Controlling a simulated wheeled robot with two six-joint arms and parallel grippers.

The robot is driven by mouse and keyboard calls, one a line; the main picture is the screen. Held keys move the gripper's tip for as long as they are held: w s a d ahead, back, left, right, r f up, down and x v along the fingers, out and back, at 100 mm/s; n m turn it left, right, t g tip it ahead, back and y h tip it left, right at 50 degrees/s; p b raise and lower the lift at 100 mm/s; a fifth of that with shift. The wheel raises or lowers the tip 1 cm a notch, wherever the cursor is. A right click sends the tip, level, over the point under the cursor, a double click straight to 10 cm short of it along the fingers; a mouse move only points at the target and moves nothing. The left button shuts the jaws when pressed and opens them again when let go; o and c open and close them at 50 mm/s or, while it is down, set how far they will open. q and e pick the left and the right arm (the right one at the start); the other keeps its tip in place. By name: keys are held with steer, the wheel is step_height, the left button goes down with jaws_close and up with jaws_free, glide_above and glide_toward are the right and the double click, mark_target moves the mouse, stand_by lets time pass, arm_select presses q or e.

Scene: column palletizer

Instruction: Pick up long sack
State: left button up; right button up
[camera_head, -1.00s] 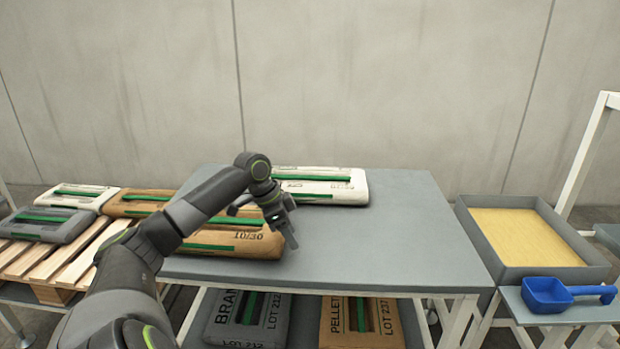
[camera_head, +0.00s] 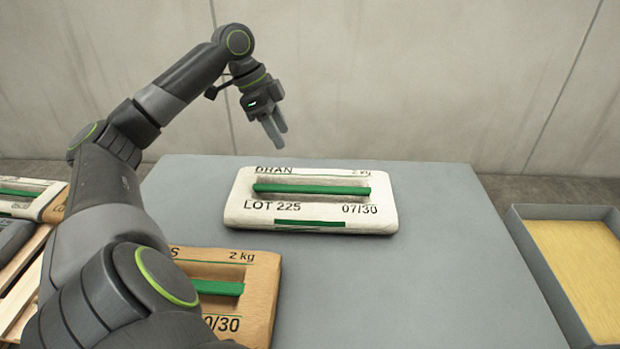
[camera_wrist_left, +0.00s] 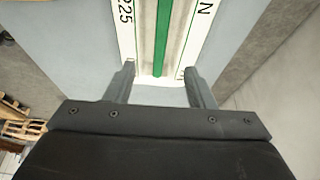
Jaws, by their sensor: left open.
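A white sack (camera_head: 310,215) marked BRAN, LOT 225, lies flat on the grey table, with a green strap handle (camera_head: 312,189) along its middle. The frames do not settle whether it is the long sack. A brown sack (camera_head: 262,295) lies nearer on the table, partly hidden by my left arm. My left gripper (camera_head: 279,134) is open and empty, pointing down above and behind the white sack. In the left wrist view, my open fingers (camera_wrist_left: 157,78) are apart near one end of the white sack (camera_wrist_left: 128,32), its green strap (camera_wrist_left: 161,45) running between them. My right gripper is not seen.
The grey table (camera_head: 430,270) is bare to the right of the sacks. A grey tray (camera_head: 520,235) of yellow grains (camera_head: 580,270) stands at the right. More sacks (camera_head: 25,190) lie at the left edge. A concrete wall (camera_head: 420,80) stands behind.

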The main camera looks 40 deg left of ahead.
arm_select(q)
steer(key=b, duration=0.1)
glide_above(311, 188)
steer(key=s+a, duration=0.2)
step_height(311, 188, down, 10)
steer(key=shift+w+f, duration=0.1)
steer(key=shift+b+x, duration=0.7)
steer(key=shift+x, duration=2.25)
steer(key=shift+a, duration=0.1)
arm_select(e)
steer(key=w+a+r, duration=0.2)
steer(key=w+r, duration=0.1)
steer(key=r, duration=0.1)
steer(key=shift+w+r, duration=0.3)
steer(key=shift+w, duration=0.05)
arm_select(q)
steer(key=shift+c, duration=0.3)
jaws_close()
steer(key=shift+w+r, duration=0.2)
